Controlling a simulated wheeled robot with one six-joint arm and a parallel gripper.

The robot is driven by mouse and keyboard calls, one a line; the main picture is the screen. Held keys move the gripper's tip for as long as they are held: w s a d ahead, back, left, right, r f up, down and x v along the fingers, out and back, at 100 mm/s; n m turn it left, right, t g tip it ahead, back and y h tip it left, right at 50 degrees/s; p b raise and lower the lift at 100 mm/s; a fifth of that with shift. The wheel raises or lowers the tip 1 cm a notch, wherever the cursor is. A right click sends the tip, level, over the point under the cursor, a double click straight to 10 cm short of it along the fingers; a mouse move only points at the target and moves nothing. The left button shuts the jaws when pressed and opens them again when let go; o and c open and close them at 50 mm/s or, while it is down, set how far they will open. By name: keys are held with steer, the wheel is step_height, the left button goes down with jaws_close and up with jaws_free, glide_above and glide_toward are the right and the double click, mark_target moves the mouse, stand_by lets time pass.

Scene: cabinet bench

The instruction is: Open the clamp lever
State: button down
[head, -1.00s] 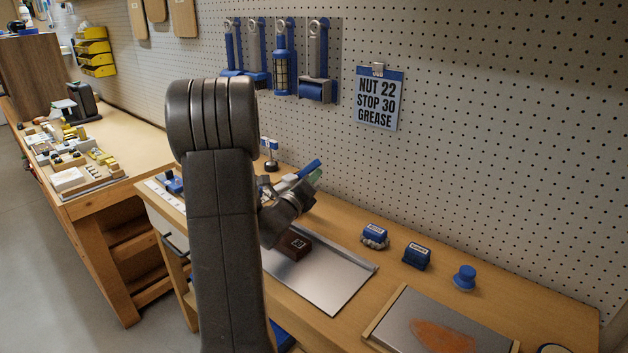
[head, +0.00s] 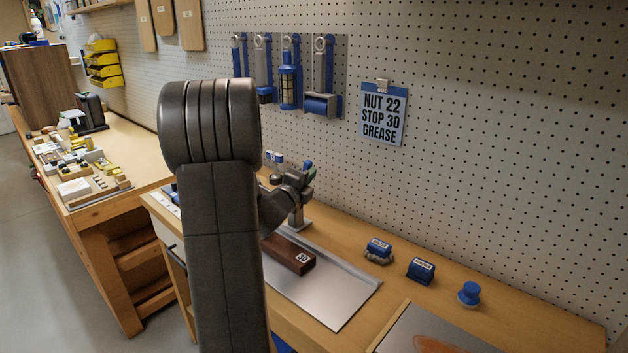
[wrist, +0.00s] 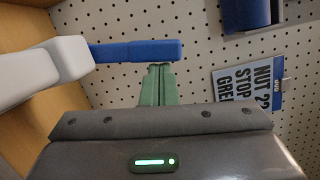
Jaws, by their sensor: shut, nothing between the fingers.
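The clamp lever has a blue handle (wrist: 138,52) on a pale grey arm (wrist: 40,72); in the wrist view it lies almost level across the upper left. My gripper (wrist: 158,68) has green fingers that are together and empty. Their tips meet the handle's lower edge near its right end in the picture; I cannot tell whether they touch it. In the head view my gripper (head: 311,172) is at the back of the bench. Only a small blue piece of the handle (head: 307,163) shows there, and my wrist hides most of the clamp.
A metal tray (head: 335,300) holds a dark brown block (head: 288,252) below my wrist. Blue-topped items (head: 421,270) and a blue knob (head: 469,293) stand to the right. The pegboard (head: 500,150) with hung tools and a sign (head: 382,115) rises behind.

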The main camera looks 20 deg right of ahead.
steer(key=w+r+n+p, duration=0.1)
steer(key=w+a+n+p, duration=0.1)
steer(key=p, duration=0.1)
steer(key=shift+r+n+y, duration=0.35)
steer(key=shift+n+y, duration=0.05)
steer(key=n+p, duration=0.1)
steer(key=w+a+n+p, duration=0.1)
steer(key=p, duration=0.1)
steer(key=w+n+g+p, duration=0.1)
steer(key=shift+w+a+r+p, duration=0.15)
steer(key=shift+a+r+p, duration=0.1)
steer(key=shift+p, duration=0.15)
steer(key=shift+w+a+f+n+g+p, duration=0.2)
steer(key=shift+w+a+n+g+p, duration=0.15)
steer(key=shift+w+n+p, duration=0.45)
steer(key=shift+w+a+f+n+g+p, duration=0.35)
steer(key=shift+w+a+f+n+p, duration=0.3)
steer(key=shift+w+n+p, duration=0.3)
steer(key=shift+s, duration=0.1)
steer(key=shift+s, duration=0.15)
